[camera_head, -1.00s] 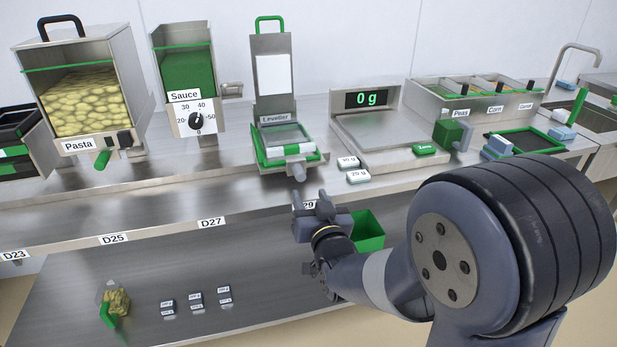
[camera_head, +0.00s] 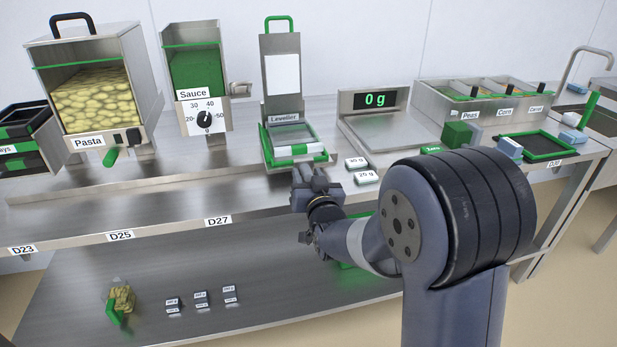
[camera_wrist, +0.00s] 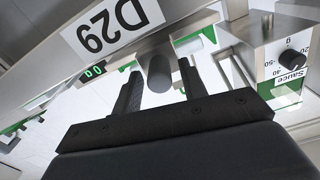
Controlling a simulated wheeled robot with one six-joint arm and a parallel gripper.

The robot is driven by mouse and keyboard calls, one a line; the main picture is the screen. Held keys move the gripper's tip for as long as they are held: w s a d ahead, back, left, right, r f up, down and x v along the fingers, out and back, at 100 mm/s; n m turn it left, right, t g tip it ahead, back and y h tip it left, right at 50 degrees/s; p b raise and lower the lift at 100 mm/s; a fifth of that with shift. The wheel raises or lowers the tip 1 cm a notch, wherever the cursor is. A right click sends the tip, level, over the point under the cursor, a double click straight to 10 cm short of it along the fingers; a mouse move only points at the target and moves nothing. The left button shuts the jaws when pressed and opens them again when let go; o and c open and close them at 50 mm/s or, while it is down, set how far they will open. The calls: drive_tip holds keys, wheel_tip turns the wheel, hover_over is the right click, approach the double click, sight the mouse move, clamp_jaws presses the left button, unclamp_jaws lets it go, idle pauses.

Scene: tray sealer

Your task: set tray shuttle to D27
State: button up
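The tray shuttle, which I take to be the green-edged carriage (camera_head: 268,150) with a pale tray, sits under the Leveller, right of the D27 label (camera_head: 218,221). In the wrist view, a dark grey round knob (camera_wrist: 160,72) lies between the tips of my gripper (camera_wrist: 158,84). My gripper is open, with a gap visible on both sides of the knob. In the head view, my gripper (camera_head: 311,178) is just in front of the carriage and hides the knob. The D29 label (camera_wrist: 112,24) shows close by in the wrist view.
The D25 label (camera_head: 120,236) and D23 label (camera_head: 22,250) follow leftward on the bench edge. The Sauce dispenser (camera_head: 194,75) and Pasta hopper (camera_head: 92,95) stand behind. Two small weights (camera_head: 368,177) lie right of the carriage. The bench front near D27 is clear.

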clamp_jaws()
drive_tip(key=shift+a, duration=0.1)
idle(0.3)
drive_tip(key=s+a, duration=0.2)
drive_tip(key=a, duration=0.5)
drive_tip(key=s+a+p, duration=0.1)
drive_tip(key=s+a, duration=0.1)
drive_tip(key=a, duration=0.5)
drive_tip(key=s+a, duration=0.2)
drive_tip(key=a, duration=0.5)
drive_tip(key=shift+p, duration=0.3)
drive_tip(key=shift+o, duration=0.7)
unclamp_jaws()
drive_tip(key=shift+s, duration=0.1)
